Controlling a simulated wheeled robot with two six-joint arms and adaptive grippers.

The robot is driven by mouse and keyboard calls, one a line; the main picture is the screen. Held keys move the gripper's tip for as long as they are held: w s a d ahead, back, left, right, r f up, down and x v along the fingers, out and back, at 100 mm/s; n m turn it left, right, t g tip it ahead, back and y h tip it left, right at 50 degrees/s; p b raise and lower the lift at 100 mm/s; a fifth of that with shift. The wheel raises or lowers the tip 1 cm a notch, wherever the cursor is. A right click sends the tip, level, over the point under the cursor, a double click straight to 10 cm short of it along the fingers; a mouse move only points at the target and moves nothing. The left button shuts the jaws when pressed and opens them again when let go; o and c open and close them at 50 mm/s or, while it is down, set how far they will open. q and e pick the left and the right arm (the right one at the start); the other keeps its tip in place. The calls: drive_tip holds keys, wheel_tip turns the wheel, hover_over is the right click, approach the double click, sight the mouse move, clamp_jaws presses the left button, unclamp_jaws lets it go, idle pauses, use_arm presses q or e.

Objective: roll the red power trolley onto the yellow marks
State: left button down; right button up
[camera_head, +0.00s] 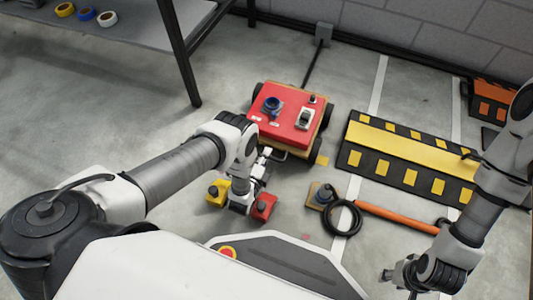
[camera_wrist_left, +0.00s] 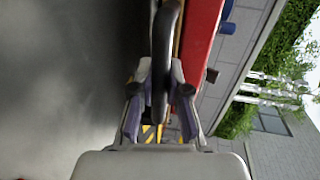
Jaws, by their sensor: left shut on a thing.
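The red power trolley (camera_head: 283,128) stands on the floor at the upper middle of the head view, with a red top, yellowish sides and black wheels. A blue socket and a grey switch box sit on its top. My left gripper (camera_head: 266,157) is at the near side of the trolley. In the left wrist view, its fingers (camera_wrist_left: 157,88) are shut on the dark handle bar (camera_wrist_left: 165,40). A small yellow mark (camera_head: 322,160) shows on the floor by the near right wheel; other marks may be hidden. My right gripper (camera_head: 401,280) is low at the right, away from the trolley; its jaw state is unclear.
A black and yellow cable ramp (camera_head: 410,157) lies right of the trolley. A black cable coil (camera_head: 342,218) and an orange bar (camera_head: 397,216) lie nearer. A table (camera_head: 130,30) stands at upper left. A cable runs from the trolley toward a wall box (camera_head: 323,31).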

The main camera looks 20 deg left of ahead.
use_arm(q)
drive_tip(key=c, duration=1.1)
unclamp_jaws()
drive_tip(key=shift+c, duration=0.2)
drive_tip(key=v, duration=0.7)
drive_tip(key=shift+s, duration=0.3)
